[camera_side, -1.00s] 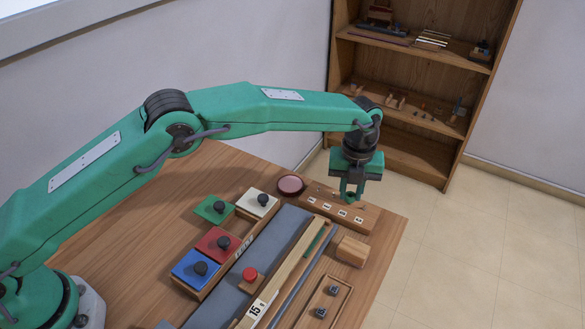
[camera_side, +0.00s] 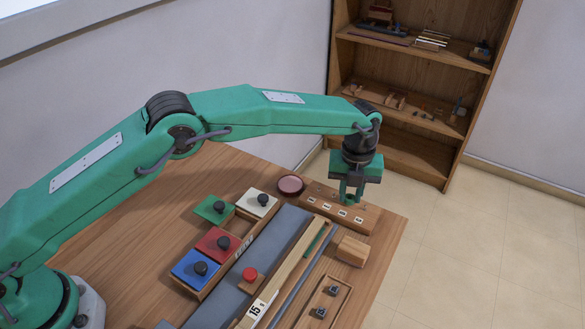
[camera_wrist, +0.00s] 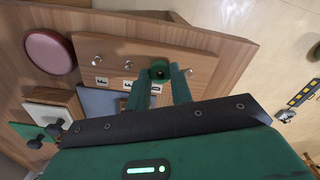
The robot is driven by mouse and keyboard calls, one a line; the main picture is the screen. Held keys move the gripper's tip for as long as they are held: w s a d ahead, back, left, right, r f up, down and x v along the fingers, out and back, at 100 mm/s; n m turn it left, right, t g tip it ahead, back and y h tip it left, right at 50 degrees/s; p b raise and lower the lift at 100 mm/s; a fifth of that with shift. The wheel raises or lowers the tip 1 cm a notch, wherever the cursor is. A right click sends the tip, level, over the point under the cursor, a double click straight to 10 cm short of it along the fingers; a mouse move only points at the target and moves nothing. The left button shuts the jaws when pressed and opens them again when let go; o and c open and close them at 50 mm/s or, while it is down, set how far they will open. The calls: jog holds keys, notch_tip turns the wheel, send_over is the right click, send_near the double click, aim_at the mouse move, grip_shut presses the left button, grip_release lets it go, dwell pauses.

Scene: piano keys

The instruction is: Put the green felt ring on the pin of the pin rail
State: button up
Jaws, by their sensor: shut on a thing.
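The green felt ring (camera_side: 349,200) is between the fingertips of my gripper (camera_side: 351,194), which is shut on it. In the wrist view the ring (camera_wrist: 160,70) shows a dark middle and sits between the two green fingers. The pin rail (camera_wrist: 112,47) is a wooden block with a row of small metal pins and white labels; it also shows in the side view (camera_side: 335,217). The ring is over the rail, in line with the pin row. I cannot tell whether it is around a pin or just above one.
A round reddish dish (camera_side: 290,185) stands left of the rail. A wooden block (camera_side: 351,251) lies in front of it, near the table's right edge. Coloured knobbed blocks (camera_side: 219,243) and a grey strip (camera_side: 273,240) lie further left.

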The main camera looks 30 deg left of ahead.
jog(key=shift+f, duration=0.25)
dwell(0.4)
jog(key=o, duration=1.4)
jog(key=shift+o, duration=0.2)
jog(key=shift+r, duration=0.2)
jog(key=shift+r, duration=3.35)
